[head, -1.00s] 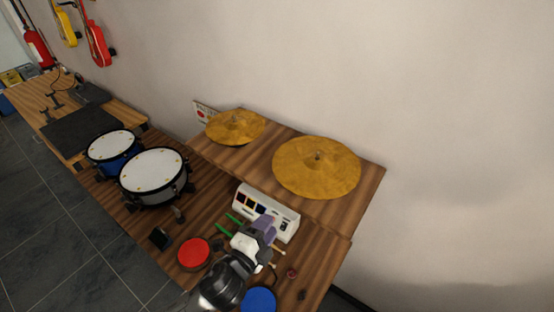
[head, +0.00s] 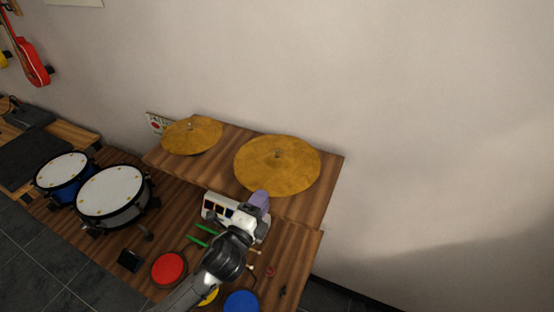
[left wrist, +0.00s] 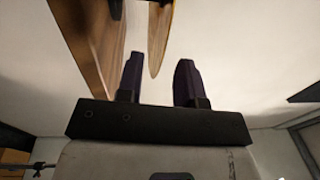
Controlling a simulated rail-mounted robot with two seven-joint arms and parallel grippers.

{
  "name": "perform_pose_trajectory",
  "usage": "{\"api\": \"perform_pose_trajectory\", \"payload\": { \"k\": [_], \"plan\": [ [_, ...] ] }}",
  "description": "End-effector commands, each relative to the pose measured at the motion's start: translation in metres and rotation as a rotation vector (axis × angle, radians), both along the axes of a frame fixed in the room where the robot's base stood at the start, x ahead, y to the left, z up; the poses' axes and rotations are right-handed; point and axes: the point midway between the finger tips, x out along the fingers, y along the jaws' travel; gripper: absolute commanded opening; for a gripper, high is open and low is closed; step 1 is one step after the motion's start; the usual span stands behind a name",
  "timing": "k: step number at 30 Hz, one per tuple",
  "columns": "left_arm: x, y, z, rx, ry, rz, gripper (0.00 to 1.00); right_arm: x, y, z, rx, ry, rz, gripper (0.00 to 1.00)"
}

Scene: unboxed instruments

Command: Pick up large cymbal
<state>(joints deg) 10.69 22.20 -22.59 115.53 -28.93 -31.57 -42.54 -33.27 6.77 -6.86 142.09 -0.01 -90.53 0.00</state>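My right gripper is not in view.
The wooden shelf (head: 318,200) lies beneath the cymbals and shows beside one finger in the wrist view (left wrist: 95,35). A wall stands behind.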

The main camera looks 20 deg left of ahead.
Motion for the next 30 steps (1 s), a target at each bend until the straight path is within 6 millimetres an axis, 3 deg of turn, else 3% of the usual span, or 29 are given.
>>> {"api": "perform_pose_trajectory", "payload": {
  "k": [13,23,30],
  "plan": [
    [0.047,-0.006,0.006,-0.001,0.0,0.001,0.34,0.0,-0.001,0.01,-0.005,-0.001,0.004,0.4],
    [0.051,-0.007,0.006,-0.001,0.0,0.0,0.34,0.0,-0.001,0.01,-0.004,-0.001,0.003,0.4],
    [0.051,-0.007,0.006,-0.001,0.0,0.0,0.13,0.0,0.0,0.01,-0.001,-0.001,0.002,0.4]
  ]
}}
